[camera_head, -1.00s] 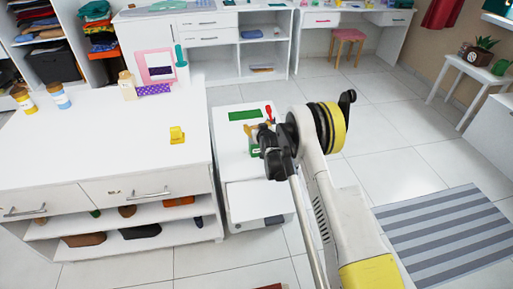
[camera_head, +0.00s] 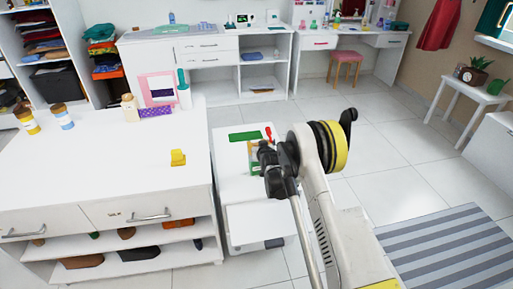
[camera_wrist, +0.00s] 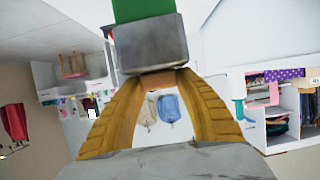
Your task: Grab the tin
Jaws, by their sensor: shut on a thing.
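The tin (camera_wrist: 152,47) is a grey metal box at the top middle of the wrist view, with a green part directly above it in the picture. My gripper (camera_wrist: 158,76) has two tan fingers that come together at the tin and are shut on it. In the head view my gripper (camera_head: 254,152) is at the low white cabinet, right of the counter. There the tin is mostly hidden behind my dark wrist; a little green shows beside the fingers. I cannot tell whether the tin touches the cabinet.
The white cabinet (camera_head: 248,218) bears a flat green item (camera_head: 244,136) and a red item (camera_head: 268,132) close to my gripper. The white counter (camera_head: 90,170) at left holds a yellow item (camera_head: 178,157) and bottles. Open floor lies to the right, with a striped rug (camera_head: 450,245).

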